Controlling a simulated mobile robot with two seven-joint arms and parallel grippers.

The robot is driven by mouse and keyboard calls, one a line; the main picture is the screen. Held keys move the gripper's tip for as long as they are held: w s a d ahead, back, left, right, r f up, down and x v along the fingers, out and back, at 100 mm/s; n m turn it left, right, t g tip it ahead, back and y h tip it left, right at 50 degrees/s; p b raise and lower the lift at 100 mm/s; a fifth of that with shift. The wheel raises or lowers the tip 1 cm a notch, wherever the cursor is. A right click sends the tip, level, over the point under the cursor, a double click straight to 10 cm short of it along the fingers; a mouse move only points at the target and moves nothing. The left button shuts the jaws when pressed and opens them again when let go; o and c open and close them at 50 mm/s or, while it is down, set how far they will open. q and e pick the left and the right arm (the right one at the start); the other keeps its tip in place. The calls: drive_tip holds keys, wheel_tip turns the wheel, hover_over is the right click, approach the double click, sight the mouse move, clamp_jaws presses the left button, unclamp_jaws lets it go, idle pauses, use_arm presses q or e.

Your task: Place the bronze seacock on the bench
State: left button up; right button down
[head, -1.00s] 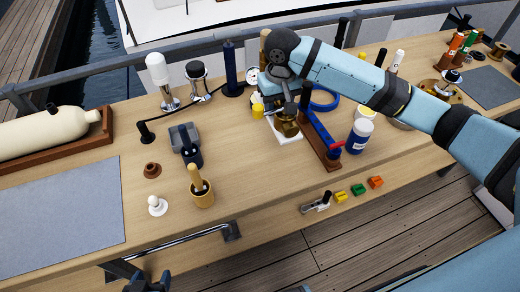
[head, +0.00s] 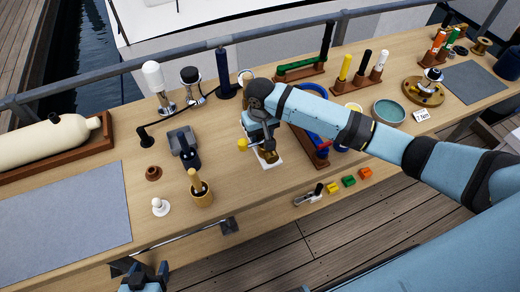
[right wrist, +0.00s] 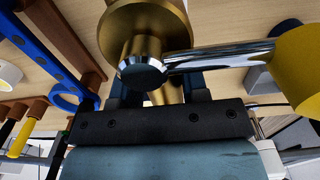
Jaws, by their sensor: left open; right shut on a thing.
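My right gripper (head: 266,143) is shut on the bronze seacock (head: 269,157), which has a bronze body, a chrome lever and a yellow handle end. In the head view the seacock is low over a white pad on the wooden bench (head: 255,205); I cannot tell whether it touches. In the right wrist view the round bronze body (right wrist: 150,25) is between the dark fingers, and the yellow handle end (right wrist: 300,65) points right. My left gripper (head: 145,279) is open and empty at the lower left, in front of the bench edge.
A blue-and-wood rack (head: 312,140) stands just right of the seacock. The front middle of the bench is clear.

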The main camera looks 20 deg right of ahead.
wheel_tip(320, 180, down, 9)
drive_tip(key=shift+r, duration=0.1)
idle(0.4)
drive_tip(key=c, duration=0.6)
unclamp_jaws()
wheel_tip(320, 180, up, 12)
idle(0.4)
